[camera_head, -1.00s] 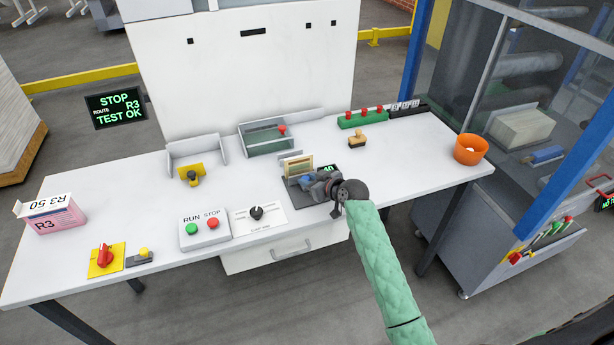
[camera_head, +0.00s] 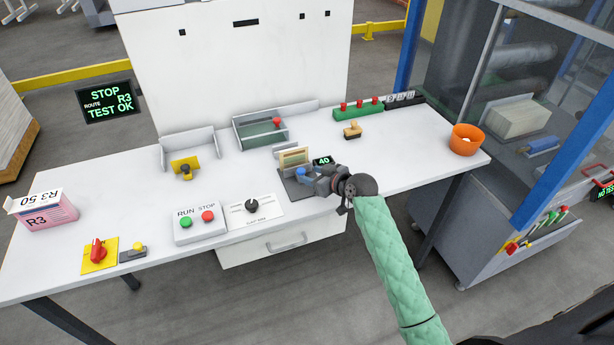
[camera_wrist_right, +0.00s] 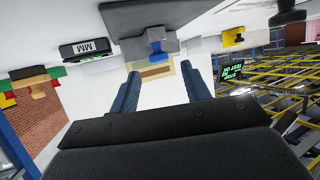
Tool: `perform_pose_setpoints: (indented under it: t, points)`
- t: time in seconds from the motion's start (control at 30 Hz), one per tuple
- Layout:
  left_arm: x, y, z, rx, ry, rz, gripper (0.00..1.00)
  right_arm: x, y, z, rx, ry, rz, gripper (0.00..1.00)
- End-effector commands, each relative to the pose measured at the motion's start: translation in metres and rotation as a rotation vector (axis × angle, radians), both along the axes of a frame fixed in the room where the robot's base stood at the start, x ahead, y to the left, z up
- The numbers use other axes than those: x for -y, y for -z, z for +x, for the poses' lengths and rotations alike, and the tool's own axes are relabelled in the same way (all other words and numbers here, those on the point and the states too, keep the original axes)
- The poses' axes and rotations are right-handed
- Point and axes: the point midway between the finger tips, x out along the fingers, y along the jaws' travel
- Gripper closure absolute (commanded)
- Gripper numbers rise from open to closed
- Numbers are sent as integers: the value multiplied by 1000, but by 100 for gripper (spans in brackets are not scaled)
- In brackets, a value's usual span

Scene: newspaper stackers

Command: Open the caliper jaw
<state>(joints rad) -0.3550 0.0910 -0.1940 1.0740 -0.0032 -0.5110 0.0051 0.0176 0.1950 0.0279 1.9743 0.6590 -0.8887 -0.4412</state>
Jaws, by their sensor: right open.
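The caliper gauge stands on a dark grey base plate (camera_head: 293,190) at the table's front middle, with a blue sliding knob (camera_head: 301,172) and a small display (camera_head: 322,160) reading 40. A light tan, layered piece (camera_head: 293,157) stands behind the knob. My right gripper (camera_head: 313,182) is just right of the blue knob, low over the plate. In the right wrist view, my right gripper's fingers (camera_wrist_right: 160,78) are open and empty, with the blue knob (camera_wrist_right: 156,50) beyond the gap between their tips, apparently apart from them. The jaw opening itself is too small to judge. My left gripper is not in view.
Left of the gauge are a dial panel (camera_head: 254,209) and a RUN/STOP box (camera_head: 200,223). A stamp (camera_head: 352,131) and a green rack (camera_head: 357,109) stand behind. An orange bowl (camera_head: 466,141) is at the right end; the table between is clear.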

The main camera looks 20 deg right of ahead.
Motion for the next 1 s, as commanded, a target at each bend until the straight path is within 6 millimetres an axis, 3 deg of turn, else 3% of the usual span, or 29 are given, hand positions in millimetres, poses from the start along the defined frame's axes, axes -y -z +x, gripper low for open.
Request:
perform_pose_setpoints:
  t: [0.3, 1.0]
  points:
    - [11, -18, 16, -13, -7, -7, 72, 12, -12, -29, 1, -1, 0, 53]
    - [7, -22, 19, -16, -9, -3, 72, 14, -15, -33, -1, -1, 1, 53]
